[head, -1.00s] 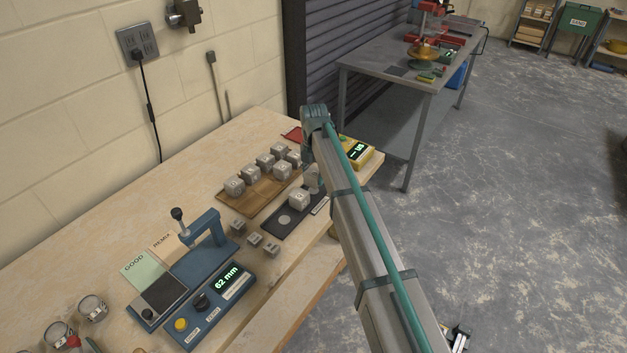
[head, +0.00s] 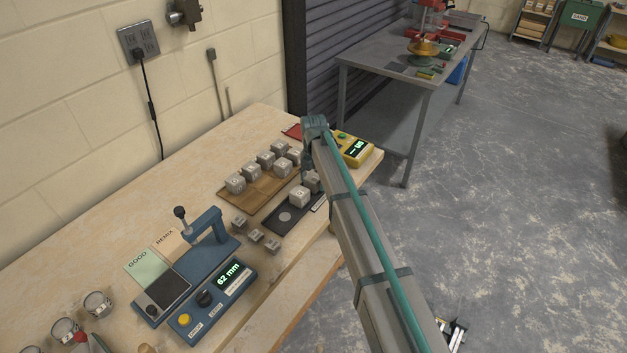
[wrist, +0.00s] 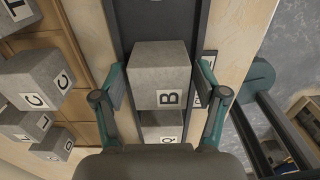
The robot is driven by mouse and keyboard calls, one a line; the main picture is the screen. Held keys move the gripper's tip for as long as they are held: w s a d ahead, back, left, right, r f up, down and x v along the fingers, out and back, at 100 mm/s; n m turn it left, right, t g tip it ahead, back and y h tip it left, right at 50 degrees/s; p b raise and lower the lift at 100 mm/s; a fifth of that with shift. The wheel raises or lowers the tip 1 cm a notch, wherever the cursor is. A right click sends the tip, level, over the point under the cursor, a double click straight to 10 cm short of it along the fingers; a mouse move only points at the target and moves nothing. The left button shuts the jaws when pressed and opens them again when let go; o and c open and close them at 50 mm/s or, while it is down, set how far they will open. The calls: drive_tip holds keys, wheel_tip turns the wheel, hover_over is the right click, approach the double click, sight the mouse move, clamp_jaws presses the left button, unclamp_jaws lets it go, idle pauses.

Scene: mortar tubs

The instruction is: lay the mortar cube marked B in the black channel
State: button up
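The gap under cube B cannot be judged.
A wooden tray (head: 240,208) with several lettered cubes lies left of the channel. A blue gauge (head: 207,300) stands nearer, and a yellow display box (head: 354,147) sits at the bench's far right corner.

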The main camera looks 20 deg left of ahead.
sight(314, 177)
drive_tip(key=shift+r, duration=0.1)
wheel_tip(314, 177, up, 12)
drive_tip(key=b, duration=0.4)
idle(0.4)
idle(0.3)
